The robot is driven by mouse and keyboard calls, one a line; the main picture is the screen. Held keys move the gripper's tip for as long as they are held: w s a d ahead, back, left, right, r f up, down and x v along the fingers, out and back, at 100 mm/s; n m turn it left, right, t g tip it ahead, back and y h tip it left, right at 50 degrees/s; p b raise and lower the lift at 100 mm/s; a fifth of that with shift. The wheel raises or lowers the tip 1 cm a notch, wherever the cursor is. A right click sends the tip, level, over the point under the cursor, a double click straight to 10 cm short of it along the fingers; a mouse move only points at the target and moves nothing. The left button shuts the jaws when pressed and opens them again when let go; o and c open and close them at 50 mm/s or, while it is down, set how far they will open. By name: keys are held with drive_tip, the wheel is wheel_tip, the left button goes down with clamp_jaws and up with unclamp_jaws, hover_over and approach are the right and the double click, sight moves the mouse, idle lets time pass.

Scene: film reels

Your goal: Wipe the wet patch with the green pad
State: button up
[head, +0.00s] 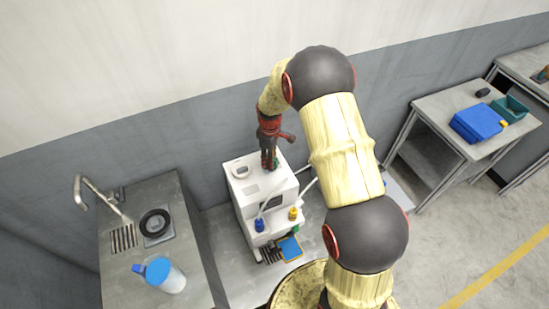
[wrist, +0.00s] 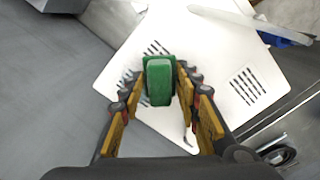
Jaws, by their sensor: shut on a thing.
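My gripper (head: 269,163) points down over the top of a white machine (head: 246,190) in the head view. In the wrist view the green pad (wrist: 159,82) sits between the two yellow-lined fingers, which are shut on it. The white vented top of the machine (wrist: 112,76) lies beneath the pad. I cannot tell whether the pad touches that top. I cannot make out the wet patch for certain in either view; the pad and fingers hide part of the surface.
A steel sink counter (head: 125,215) with a tap and a blue-lidded bottle (head: 165,274) stands left. The machine's front has white arms, blue and yellow knobs, and a blue tray (head: 290,248). A table (head: 440,103) with a blue box (head: 476,123) stands right. The floor there is clear.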

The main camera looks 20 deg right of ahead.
sight(283, 163)
drive_tip(key=shift+a+r, duration=0.1)
drive_tip(key=shift+a, duration=2.45)
drive_tip(key=shift+s+a, duration=0.1)
drive_tip(key=shift+s, duration=0.75)
drive_tip(key=shift+d+f, duration=0.15)
drive_tip(key=shift+d, duration=0.85)
drive_tip(key=shift+d+f, duration=0.1)
drive_tip(key=shift+d, duration=0.85)
drive_tip(key=shift+d+r, duration=0.15)
drive_tip(key=shift+d, duration=1.45)
drive_tip(key=shift+d+r, duration=0.1)
drive_tip(key=shift+d, duration=1.45)
drive_tip(key=shift+w+r+p, duration=0.1)
drive_tip(key=shift+p, duration=0.2)
drive_tip(key=shift+r+p, duration=1.65)
drive_tip(key=shift+r, duration=1.25)
drive_tip(key=shift+r, duration=0.1)
